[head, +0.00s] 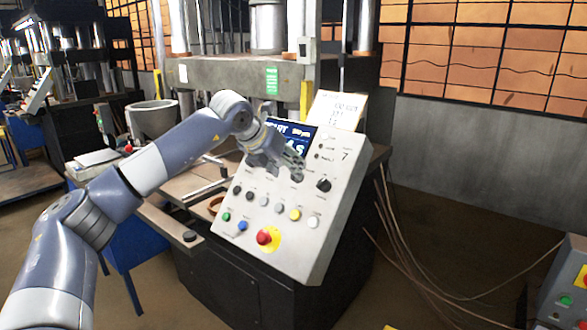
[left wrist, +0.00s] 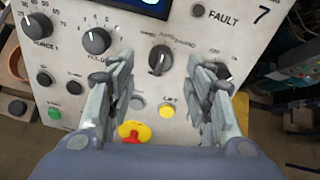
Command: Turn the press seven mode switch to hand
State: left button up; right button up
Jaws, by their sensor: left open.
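The press seven control panel (head: 290,215) is a tilted white box with a 7 at its upper right. The mode switch (left wrist: 159,60) is a black rotary knob in the left wrist view, with small labels around its top. I read AUTO above it; the right-hand label looks like HAND but is blurred. Its exact setting is hard to tell. My left gripper (head: 284,168) is open in front of the panel and hides part of the knob row in the head view. In the left wrist view its fingers (left wrist: 163,72) stand apart on either side of the switch, with nothing between them touching it visibly.
A black knob (head: 323,185) sits at the panel's right. A red emergency button on yellow (head: 264,237) and several coloured push buttons lie below. A dial marked HOLD (left wrist: 95,40) is left of the switch. Cables (head: 400,245) hang right of the press.

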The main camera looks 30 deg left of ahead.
pick_arm(q)
jog(key=shift+p+x, duration=0.65)
jog(key=shift+x, duration=1.65)
jog(key=shift+c, duration=0.2)
jog(key=c, duration=1)
